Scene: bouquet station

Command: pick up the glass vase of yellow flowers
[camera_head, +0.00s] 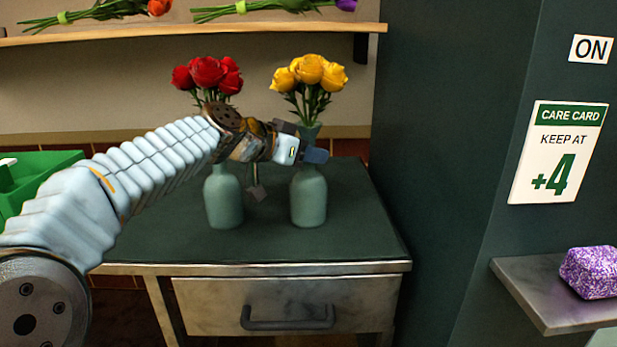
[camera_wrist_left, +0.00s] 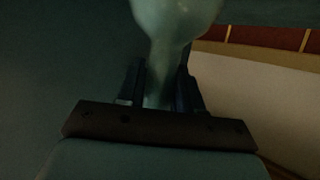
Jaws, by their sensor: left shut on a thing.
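The glass vase of yellow flowers (camera_head: 309,200) stands upright on the dark green tabletop, a greenish bottle shape with yellow roses (camera_head: 311,72) above. My left gripper (camera_head: 306,153) is at its neck, shut on it, and hides part of the neck. In the left wrist view the vase (camera_wrist_left: 172,22) runs down between the two fingers of the gripper (camera_wrist_left: 158,85). I cannot tell whether the vase base is lifted off the table. My right gripper is not in view.
A similar vase of red roses (camera_head: 223,200) stands close on the left, partly behind my left arm. A shelf (camera_head: 200,35) with loose flowers is above. A dark green wall (camera_head: 420,150) rises on the right. The tabletop front (camera_head: 270,245) is clear.

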